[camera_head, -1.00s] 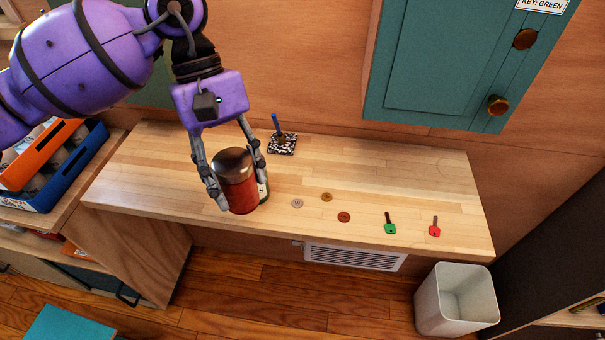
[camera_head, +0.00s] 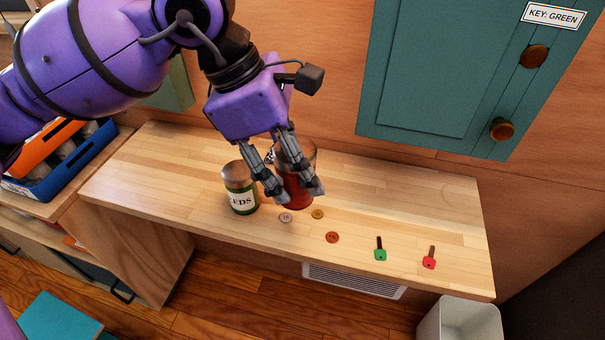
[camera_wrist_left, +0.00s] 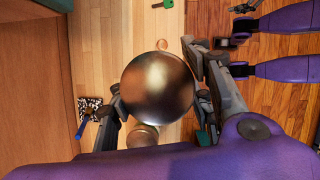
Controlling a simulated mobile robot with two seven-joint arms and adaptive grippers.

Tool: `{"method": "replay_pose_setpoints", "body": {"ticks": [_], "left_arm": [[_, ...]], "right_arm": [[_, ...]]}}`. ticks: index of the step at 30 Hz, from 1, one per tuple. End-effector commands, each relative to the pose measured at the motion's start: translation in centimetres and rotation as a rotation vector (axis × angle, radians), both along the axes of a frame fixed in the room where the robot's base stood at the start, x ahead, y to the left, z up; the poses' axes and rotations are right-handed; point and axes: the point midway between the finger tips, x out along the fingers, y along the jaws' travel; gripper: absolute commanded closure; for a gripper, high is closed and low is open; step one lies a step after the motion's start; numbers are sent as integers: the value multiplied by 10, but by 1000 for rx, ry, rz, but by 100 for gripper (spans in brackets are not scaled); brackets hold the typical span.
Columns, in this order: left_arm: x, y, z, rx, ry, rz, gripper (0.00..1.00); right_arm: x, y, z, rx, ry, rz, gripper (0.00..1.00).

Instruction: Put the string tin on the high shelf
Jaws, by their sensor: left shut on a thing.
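A red tin with a metallic lid (camera_head: 298,186) is held between the two fingers of my left gripper (camera_head: 299,191), seemingly a little above the wooden counter. Its label is not readable, so I cannot tell its contents. In the left wrist view its round lid (camera_wrist_left: 158,88) fills the space between the fingers. A green tin lettered "EDS" (camera_head: 241,190) stands upright on the counter to the left of the gripper. No high shelf is clearly visible. Purple and dark parts of mine (camera_wrist_left: 285,30) show at the right of the wrist view; the right gripper's state is unclear.
The counter (camera_head: 160,170) carries several buttons (camera_head: 332,237), a green key (camera_head: 380,250) and a red key (camera_head: 429,258). A teal cabinet labelled "KEY: GREEN" (camera_head: 440,70) hangs at upper right. Crates (camera_head: 70,160) stand at left, a white bin (camera_head: 460,322) below right.

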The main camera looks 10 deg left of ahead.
Motion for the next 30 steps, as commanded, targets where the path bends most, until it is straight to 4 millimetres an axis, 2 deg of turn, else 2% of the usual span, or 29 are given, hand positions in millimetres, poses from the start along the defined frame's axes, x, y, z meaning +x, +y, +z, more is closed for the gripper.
{"method": "replay_pose_setpoints", "body": {"ticks": [6,12,23,27,30], "left_arm": [[55,-9,-22,-3,1,1,86],[85,-13,-60,-1,3,0,86],[106,-16,-85,0,1,-2,86],[106,-15,-108,0,3,-2,86],[107,-15,-115,1,-1,-2,86]], "right_arm": [[-2,-4,5,-5,0,-1,18],[0,-4,7,-5,-4,-1,18],[8,-3,9,-4,-17,2,18],[9,-3,9,-5,-19,3,18],[9,-3,9,-5,-19,3,18]]}}
